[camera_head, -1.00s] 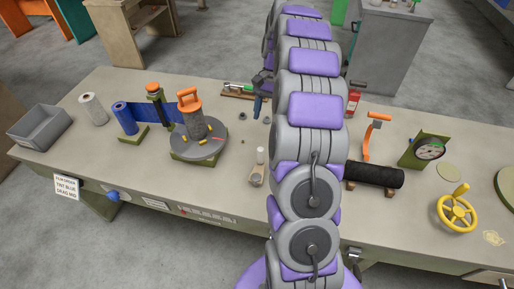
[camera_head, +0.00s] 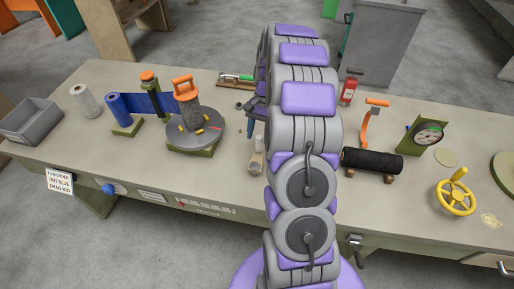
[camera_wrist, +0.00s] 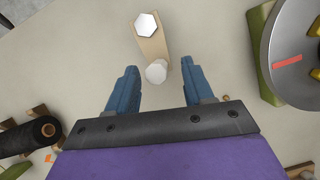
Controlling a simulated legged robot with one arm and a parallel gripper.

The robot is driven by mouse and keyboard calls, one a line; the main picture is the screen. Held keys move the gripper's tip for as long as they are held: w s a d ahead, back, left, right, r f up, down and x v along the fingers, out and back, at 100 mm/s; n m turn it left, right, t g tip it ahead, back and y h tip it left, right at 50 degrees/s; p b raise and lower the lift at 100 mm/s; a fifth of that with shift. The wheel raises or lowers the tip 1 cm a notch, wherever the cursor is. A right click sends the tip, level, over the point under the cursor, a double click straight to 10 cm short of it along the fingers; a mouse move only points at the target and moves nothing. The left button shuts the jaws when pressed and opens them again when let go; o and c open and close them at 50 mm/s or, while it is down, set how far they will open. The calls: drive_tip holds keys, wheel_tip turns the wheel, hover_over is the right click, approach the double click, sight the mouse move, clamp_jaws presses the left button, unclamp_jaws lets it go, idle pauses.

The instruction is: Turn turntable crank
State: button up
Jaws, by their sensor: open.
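The turntable (camera_head: 209,138) is a grey disc on a green base, with coloured pieces and an orange-handled grey block (camera_head: 187,108) on it. Its disc edge also shows at the right of the wrist view (camera_wrist: 283,60). The crank (camera_head: 255,160), a short beige arm with a pale upright knob, stands on the bench right of the turntable. In the wrist view the crank arm (camera_wrist: 152,45) runs from a white hexagonal end to the round pale knob (camera_wrist: 156,71). My gripper (camera_wrist: 158,70) is open, its blue fingers either side of the knob in the picture. Contact and height cannot be told.
A black roll (camera_head: 372,160) on wooden blocks, a yellow handwheel (camera_head: 456,197) and a green-framed dial (camera_head: 428,135) are to the right. A blue roll (camera_head: 119,109) and grey bin (camera_head: 32,121) are to the left. The bench around the crank is mostly clear.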

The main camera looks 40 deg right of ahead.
sight(257, 148)
drive_tip(key=x, duration=0.4)
drive_tip(key=shift+d+f+b, duration=0.15)
drive_tip(key=shift+d+b, duration=0.1)
drive_tip(key=shift+b, duration=0.1)
drive_tip(key=shift+s+d+f, duration=0.15)
drive_tip(key=shift+d+f, duration=0.05)
drive_tip(key=shift+f, duration=0.3)
drive_tip(key=shift+a, duration=0.5)
drive_tip(key=shift+c, duration=1.1)
drive_tip(key=shift+d, duration=0.25)
clamp_jaws()
